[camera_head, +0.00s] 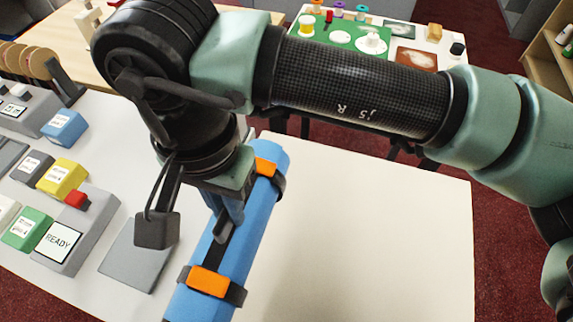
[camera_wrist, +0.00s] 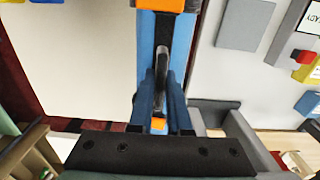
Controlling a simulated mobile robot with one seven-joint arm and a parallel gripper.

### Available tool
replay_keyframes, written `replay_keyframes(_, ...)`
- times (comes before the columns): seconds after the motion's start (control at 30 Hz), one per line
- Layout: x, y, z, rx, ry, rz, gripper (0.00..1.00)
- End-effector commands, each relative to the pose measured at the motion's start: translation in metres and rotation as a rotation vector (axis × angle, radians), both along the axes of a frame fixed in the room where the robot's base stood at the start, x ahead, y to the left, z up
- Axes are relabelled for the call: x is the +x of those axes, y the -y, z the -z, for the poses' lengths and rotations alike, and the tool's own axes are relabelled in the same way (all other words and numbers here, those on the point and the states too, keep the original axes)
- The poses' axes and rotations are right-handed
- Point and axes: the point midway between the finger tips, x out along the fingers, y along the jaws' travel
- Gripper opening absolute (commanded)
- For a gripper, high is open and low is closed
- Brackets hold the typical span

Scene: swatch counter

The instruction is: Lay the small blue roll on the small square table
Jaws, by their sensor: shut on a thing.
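The blue roll (camera_head: 257,215) is a long blue bundle with black straps and orange buckles. It lies lengthwise under my gripper (camera_head: 222,222) in the head view, its near end cut off by the picture's bottom edge. My gripper points down and is shut on the roll's dark handle, seen closer in the wrist view (camera_wrist: 162,70).
Left of the roll are a flat grey plate (camera_head: 135,262), a grey device reading READY (camera_head: 72,240), and blue (camera_head: 64,127), yellow (camera_head: 63,177) and green (camera_head: 27,228) blocks. The white top right of the roll is bare. Behind stands a table with a green mat (camera_head: 345,38).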

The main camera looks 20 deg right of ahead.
Motion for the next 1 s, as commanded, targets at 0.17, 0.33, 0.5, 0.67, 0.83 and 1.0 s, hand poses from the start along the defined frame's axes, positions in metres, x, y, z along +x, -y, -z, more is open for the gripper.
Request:
replay_keyframes(0.17,0.0,0.0,0.011,0.0,-0.002,0.0,0.0)
replay_keyframes(0.33,-0.001,0.0,0.043,0.002,-0.003,0.0,0.0)
replay_keyframes(0.5,0.0,0.0,0.062,0.001,0.0,-0.001,0.0)
replay_keyframes(0.67,0.0,0.0,0.083,0.003,-0.002,0.0,0.0)
replay_keyframes(0.83,0.0,0.0,0.1,0.001,0.001,-0.002,0.0)
replay_keyframes(1.0,0.0,0.0,0.1,0.0,0.002,-0.002,0.0)
